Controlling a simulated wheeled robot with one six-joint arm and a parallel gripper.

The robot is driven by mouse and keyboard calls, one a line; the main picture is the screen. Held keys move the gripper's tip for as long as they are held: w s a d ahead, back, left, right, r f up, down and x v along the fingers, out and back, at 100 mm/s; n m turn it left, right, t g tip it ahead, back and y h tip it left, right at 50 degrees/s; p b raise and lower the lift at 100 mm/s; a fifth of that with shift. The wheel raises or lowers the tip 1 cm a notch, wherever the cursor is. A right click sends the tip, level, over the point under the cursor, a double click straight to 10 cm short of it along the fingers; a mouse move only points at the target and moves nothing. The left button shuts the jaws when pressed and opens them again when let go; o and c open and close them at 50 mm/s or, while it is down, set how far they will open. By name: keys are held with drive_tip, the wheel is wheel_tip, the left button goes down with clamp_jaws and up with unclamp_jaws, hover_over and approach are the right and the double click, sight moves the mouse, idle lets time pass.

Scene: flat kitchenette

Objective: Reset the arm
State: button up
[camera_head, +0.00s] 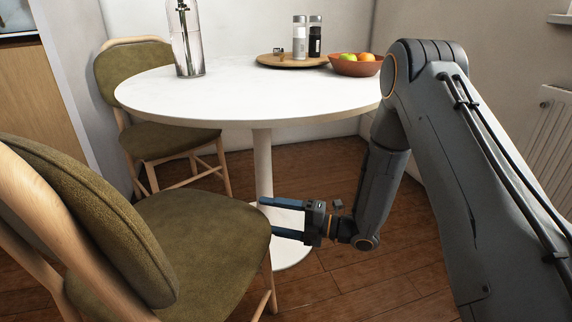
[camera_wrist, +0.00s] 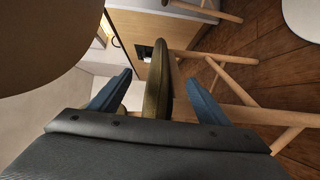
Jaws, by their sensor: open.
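My arm comes in from the right in the head view and bends down in front of the round table. My gripper (camera_head: 262,217) points left, below the tabletop and beside the near chair's seat. In the wrist view the gripper (camera_wrist: 160,90) also shows open, with the fingers at left and right. I cannot tell whether the gripper touches the near chair (camera_head: 200,240).
The round white table (camera_head: 240,95) carries a glass bottle (camera_head: 187,40), a wooden tray (camera_head: 268,60) with shakers (camera_head: 315,40), and a fruit bowl (camera_head: 355,68). Its pedestal (camera_head: 263,165) stands behind my gripper. Another chair (camera_head: 130,85) is at the far left. A radiator (camera_head: 550,130) is at right.

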drive_tip(key=w+d+r+m+t+h, duration=0.2)
drive_tip(key=w+d+m+t+h, duration=0.15)
drive_tip(key=d+m+h, duration=0.35)
drive_tip(key=w+d+r+m+t+h, duration=0.3)
drive_tip(key=w+d+m+h, duration=0.2)
drive_tip(key=d+m, duration=0.35)
drive_tip(key=s+d+r+m+g+h, duration=0.2)
drive_tip(key=s+d+m+g+h, duration=0.3)
drive_tip(key=s+d+m, duration=0.8)
drive_tip(key=s+a+r+m+g, duration=0.2)
drive_tip(key=s+m, duration=0.3)
drive_tip(key=s, duration=0.7)
drive_tip(key=s+a+r+n+g+y, duration=0.1)
drive_tip(key=s+a+r+n, duration=0.25)
drive_tip(key=s+a, duration=0.55)
drive_tip(key=s+a+r+n+g, duration=0.25)
drive_tip(key=s+a+r, duration=0.35)
drive_tip(key=a, duration=0.5)
drive_tip(key=d+r+m+p, duration=0.3)
drive_tip(key=d+r+p, duration=0.7)
drive_tip(key=p, duration=0.8)
drive_tip(key=d+r+m+h+p, duration=0.1)
drive_tip(key=d+r+m+p, duration=0.2)
drive_tip(key=d+r+p, duration=0.8)
wheel_tip(320, 180, up, 5)
drive_tip(key=p, duration=0.7)
drive_tip(key=shift+s+t+h+p, duration=0.3)
drive_tip(key=shift+p, duration=0.05)
